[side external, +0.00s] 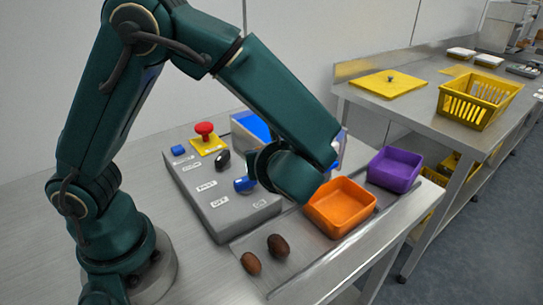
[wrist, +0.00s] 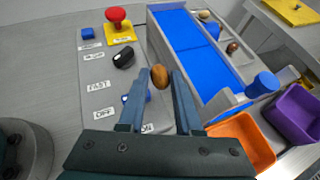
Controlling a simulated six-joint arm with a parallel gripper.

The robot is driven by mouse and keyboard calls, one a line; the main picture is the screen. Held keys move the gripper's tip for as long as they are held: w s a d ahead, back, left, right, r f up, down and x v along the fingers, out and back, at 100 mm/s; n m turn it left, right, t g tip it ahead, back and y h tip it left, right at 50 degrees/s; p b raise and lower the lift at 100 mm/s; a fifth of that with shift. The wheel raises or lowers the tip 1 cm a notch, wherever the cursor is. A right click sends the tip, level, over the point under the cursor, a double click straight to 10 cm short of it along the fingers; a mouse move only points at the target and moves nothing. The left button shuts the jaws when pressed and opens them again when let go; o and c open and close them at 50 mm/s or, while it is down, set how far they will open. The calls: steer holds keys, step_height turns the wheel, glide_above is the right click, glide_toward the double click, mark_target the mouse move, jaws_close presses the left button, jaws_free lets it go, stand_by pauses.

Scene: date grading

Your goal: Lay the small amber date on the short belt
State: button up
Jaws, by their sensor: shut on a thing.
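The small amber date (wrist: 159,77) is held between the fingertips of my gripper (wrist: 160,82) in the wrist view, above the grey control box. The short belt (wrist: 190,33) is bright blue, to the right of and beyond the held date; the date is apart from it. In the side view the belt (side external: 250,125) shows partly behind my arm. My gripper's fingers and the held date are hidden there by my own wrist.
The control box (side external: 205,212) carries a red button (side external: 205,130), a black knob and labels. Two brown dates (side external: 251,262) (side external: 278,245) lie on the metal strip in front. An orange bin (side external: 340,207) and purple bin (side external: 394,169) stand right. Two more dates (wrist: 204,15) (wrist: 232,47) lie beyond the belt.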

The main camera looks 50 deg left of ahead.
steer(key=a+r+m+t+h, duration=0.1)
steer(key=a+r, duration=0.2)
steer(key=a, duration=0.3)
steer(key=w+a+r+m+t, duration=0.1)
steer(key=a+r, duration=0.1)
steer(key=a, duration=0.4)
steer(key=a+r+m+t+h, duration=0.1)
steer(key=a+r+m, duration=0.15)
steer(key=a, duration=0.35)
steer(key=shift+n, duration=0.45)
steer(key=w+d+f, duration=0.2)
steer(key=w, duration=0.1)
steer(key=w+d+f, duration=0.2)
steer(key=d, duration=0.1)
steer(key=w+d+f, duration=0.2)
steer(key=w, duration=0.1)
steer(key=shift+w+d, duration=0.2)
steer(key=shift+w, duration=0.1)
steer(key=shift+f, duration=2.1)
steer(key=shift+f, duration=0.15)
steer(key=o, duration=0.9)
